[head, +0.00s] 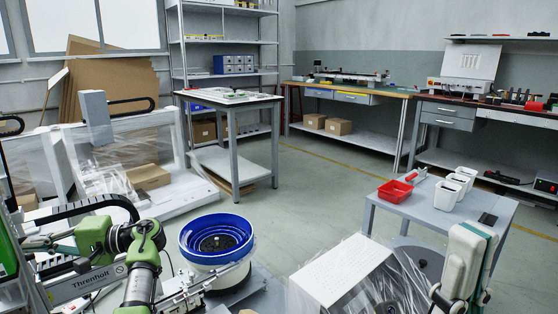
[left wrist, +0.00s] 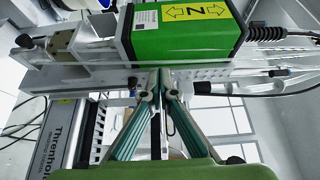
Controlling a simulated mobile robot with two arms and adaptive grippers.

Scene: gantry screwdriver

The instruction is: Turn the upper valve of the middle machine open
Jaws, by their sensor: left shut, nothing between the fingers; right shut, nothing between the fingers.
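The gantry machine marked "Threnholt" (head: 88,284) is at the lower left of the head view, partly behind my arm. In the left wrist view it shows a green housing (left wrist: 150,28) with a yellow arrow label and a perforated metal bar. A tan and metal fitting (left wrist: 65,42) sits left of the housing; I cannot tell whether it is the upper valve. My left gripper (left wrist: 160,82) is shut and empty, its fingertips at the bar just below the housing; contact is unclear. It also shows in the head view (head: 38,245). My right gripper (head: 465,232) is shut and empty at the lower right.
A blue-rimmed bowl feeder (head: 216,239) stands right of my left arm. A small grey table (head: 400,204) holds a red bin (head: 395,191) and white bins. Workbenches and a shelf line the back. Open floor lies in the middle.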

